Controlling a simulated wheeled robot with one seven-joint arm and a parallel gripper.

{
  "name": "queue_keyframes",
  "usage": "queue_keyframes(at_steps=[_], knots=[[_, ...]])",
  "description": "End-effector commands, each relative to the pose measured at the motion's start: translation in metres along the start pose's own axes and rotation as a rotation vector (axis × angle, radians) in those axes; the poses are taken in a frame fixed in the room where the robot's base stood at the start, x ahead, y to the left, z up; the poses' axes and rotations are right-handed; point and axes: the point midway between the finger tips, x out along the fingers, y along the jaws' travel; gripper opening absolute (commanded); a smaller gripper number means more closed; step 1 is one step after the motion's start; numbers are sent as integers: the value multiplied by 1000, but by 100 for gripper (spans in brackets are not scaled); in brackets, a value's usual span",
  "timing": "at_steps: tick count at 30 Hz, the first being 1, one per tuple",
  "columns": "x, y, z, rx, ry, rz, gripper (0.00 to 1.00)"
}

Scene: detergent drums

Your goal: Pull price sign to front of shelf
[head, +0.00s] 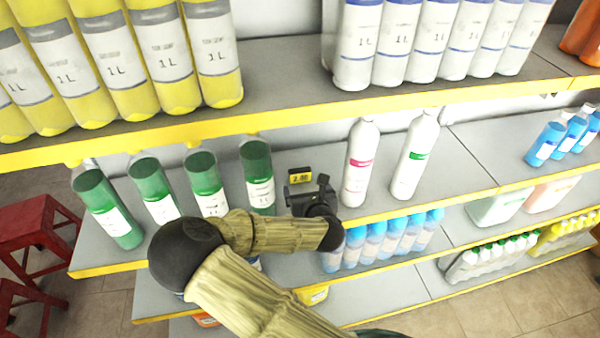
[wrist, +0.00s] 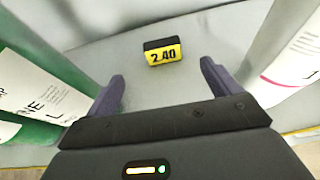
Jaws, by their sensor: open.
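The price sign (head: 300,175) is a small black block with a yellow face, set back on the middle shelf between a green bottle and a white bottle. In the wrist view the price sign (wrist: 162,51) reads 2.40 and stands upright on the grey shelf. My gripper (head: 308,187) is just in front of the sign in the head view. In the wrist view my gripper (wrist: 163,75) is open, its two dark fingers apart, with the sign beyond the fingertips, roughly centred between them. Nothing is between the fingers.
A green bottle (wrist: 35,85) stands close on the left and a white bottle (wrist: 290,60) close on the right. The middle shelf's yellow front edge (head: 410,209) runs below my gripper. The upper shelf's edge (head: 300,113) hangs above. Bare shelf surrounds the sign.

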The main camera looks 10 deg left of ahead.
Motion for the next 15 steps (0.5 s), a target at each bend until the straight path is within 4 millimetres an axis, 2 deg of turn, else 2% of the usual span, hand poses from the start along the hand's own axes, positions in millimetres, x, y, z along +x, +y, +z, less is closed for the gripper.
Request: queue_keyframes(at_steps=[15], knots=[[78, -2, 2, 1, -1, -2, 89]])
